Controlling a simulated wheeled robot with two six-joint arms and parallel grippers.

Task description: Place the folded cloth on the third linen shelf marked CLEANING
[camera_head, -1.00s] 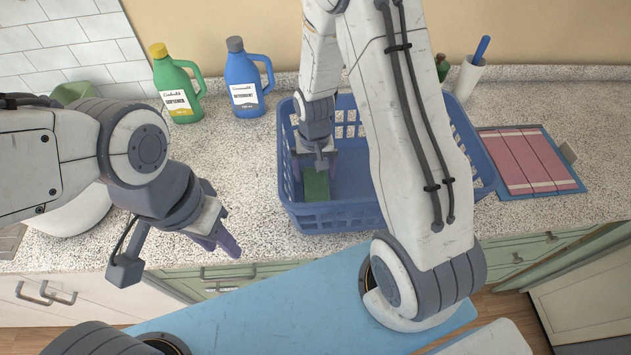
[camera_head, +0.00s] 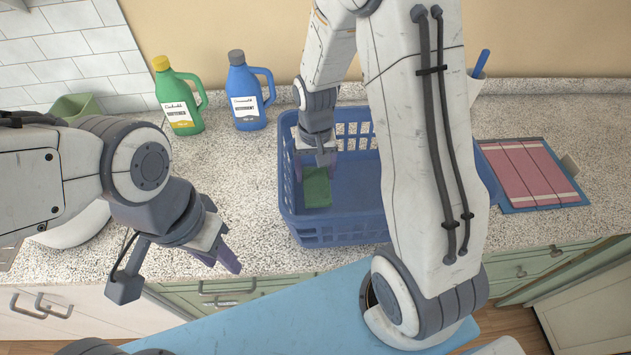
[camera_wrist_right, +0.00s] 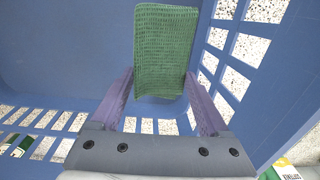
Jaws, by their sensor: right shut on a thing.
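The folded green cloth (camera_head: 316,187) is inside the blue basket (camera_head: 340,234), near its left side. It also shows in the right wrist view (camera_wrist_right: 165,52). My right gripper (camera_head: 318,165) reaches down into the basket and is shut on the cloth; its two purple fingers lie on either side of the cloth's near end in the wrist view. My left gripper (camera_head: 228,258) is empty at the counter's front edge, left of the basket; its fingers overlap, so its opening is unclear. No shelf marked CLEANING shows.
A green bottle (camera_head: 180,98) and a blue bottle (camera_head: 246,95) stand behind the basket's left side. The basket's walls surround my right gripper.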

